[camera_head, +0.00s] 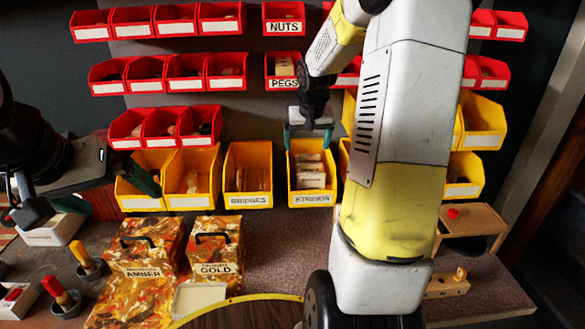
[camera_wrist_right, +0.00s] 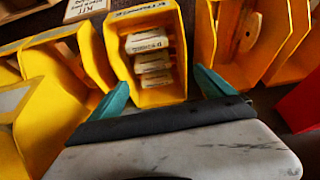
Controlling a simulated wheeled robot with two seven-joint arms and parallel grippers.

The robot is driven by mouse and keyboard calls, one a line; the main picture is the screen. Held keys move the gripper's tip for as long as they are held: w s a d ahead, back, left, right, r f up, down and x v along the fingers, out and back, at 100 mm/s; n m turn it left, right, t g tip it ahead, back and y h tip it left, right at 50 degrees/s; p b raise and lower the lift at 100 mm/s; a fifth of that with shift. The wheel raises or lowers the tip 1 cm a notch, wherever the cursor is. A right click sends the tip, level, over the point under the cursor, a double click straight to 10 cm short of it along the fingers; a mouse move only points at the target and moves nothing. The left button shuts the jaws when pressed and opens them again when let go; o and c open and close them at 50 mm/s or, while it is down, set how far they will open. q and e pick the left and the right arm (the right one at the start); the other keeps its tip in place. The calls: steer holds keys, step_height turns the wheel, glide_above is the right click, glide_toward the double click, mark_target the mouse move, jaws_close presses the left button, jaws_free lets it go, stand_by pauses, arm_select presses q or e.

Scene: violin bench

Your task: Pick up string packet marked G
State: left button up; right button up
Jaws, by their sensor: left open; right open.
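The yellow bin labelled STRINGS (camera_head: 312,199) holds several pale string packets (camera_head: 311,171), one behind another. My right gripper (camera_head: 309,142) is open and empty, just above this bin. In the right wrist view the teal fingertips (camera_wrist_right: 162,86) are spread to either side of the same bin (camera_wrist_right: 162,98), and the packets (camera_wrist_right: 148,42) lie inside, apart from the fingers. Their letters are too small to read, so I cannot tell which is marked G. My left gripper (camera_head: 82,186) is open at the far left, away from the bin.
The yellow BRIDGES bin (camera_head: 247,177) stands left of the strings bin. The red PEGS bin (camera_head: 283,73) is above. AMBER (camera_head: 141,277) and GOLD (camera_head: 215,254) boxes stand on the bench below. My right arm hides bins at the right.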

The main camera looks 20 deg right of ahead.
glide_above(309, 164)
steer(key=s, duration=0.3)
step_height(309, 164, down, 5)
steer(key=x, duration=0.8)
steer(key=shift+a, duration=0.25)
steer(key=shift+r, duration=0.1)
steer(key=c, duration=1.1)
steer(key=shift+r, duration=0.1)
steer(key=shift+r, duration=1.25)
steer(key=shift+m, duration=0.3)
